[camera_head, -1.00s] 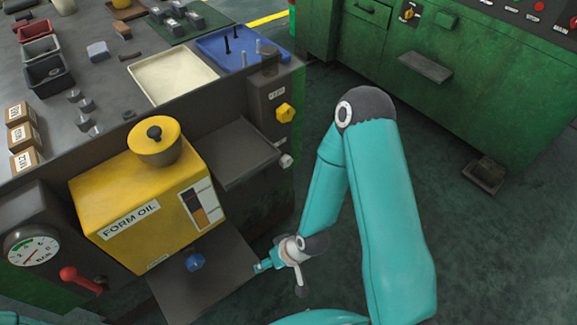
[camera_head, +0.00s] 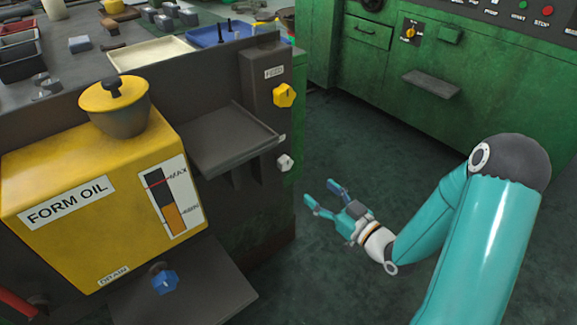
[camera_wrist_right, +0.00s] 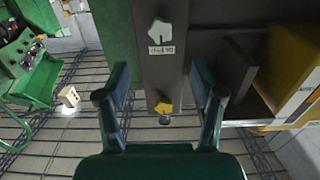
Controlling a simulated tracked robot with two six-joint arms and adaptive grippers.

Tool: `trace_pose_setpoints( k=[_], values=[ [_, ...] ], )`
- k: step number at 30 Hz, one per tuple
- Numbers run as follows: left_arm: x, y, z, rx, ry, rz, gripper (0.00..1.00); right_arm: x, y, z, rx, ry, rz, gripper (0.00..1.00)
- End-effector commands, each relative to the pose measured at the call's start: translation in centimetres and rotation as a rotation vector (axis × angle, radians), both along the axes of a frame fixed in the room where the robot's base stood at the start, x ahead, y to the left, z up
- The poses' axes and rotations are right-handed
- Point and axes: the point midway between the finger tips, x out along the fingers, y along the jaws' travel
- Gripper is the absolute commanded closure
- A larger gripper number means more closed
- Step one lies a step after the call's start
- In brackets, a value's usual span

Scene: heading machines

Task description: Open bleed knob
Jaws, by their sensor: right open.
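A small white knob (camera_head: 285,163) sits low on the right end of the dark machine housing. In the right wrist view the white knob (camera_wrist_right: 160,33) is above centre, beside a small label too blurred to read surely. A yellow knob (camera_head: 284,95) sits above it in the head view; it also shows in the right wrist view (camera_wrist_right: 163,107). My right gripper (camera_head: 319,192) is open and empty, right of and below the white knob, apart from it. In the right wrist view its fingers (camera_wrist_right: 160,80) stand either side of the housing. My left gripper is out of view.
The yellow form oil tank (camera_head: 75,215) has a blue drain knob (camera_head: 165,282) below it. A dark shelf (camera_head: 222,138) juts out beside the knobs. A green cabinet (camera_head: 400,95) stands behind, with open floor (camera_head: 375,165) between.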

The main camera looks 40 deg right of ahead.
Motion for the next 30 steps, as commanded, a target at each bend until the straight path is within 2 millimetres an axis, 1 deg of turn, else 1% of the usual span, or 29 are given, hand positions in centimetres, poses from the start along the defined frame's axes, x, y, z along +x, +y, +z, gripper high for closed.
trace_pose_setpoints(
  k=[1, 12, 18, 21, 24, 30],
  values=[
    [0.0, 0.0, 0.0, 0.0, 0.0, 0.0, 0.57, 1.0, 0.2, 0.1, -0.001, -0.003, 0.005, 0.33],
    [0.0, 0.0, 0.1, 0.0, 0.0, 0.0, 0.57, 9.0, 0.9, 0.0, 0.001, -0.001, 0.004, 0.33],
    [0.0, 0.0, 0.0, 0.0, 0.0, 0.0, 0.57, 12.3, 1.0, -0.1, 0.0, 0.0, 0.001, 0.33],
    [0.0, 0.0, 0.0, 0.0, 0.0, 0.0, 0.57, 13.3, 1.1, -0.1, 0.002, 0.0, 0.0, 0.33],
    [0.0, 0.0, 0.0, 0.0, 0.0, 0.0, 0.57, 13.9, 1.1, -0.1, 0.002, 0.001, 0.0, 0.33],
    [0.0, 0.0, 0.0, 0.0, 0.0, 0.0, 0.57, 14.2, 1.1, -0.1, 0.002, 0.001, -0.002, 0.33]
  ],
)
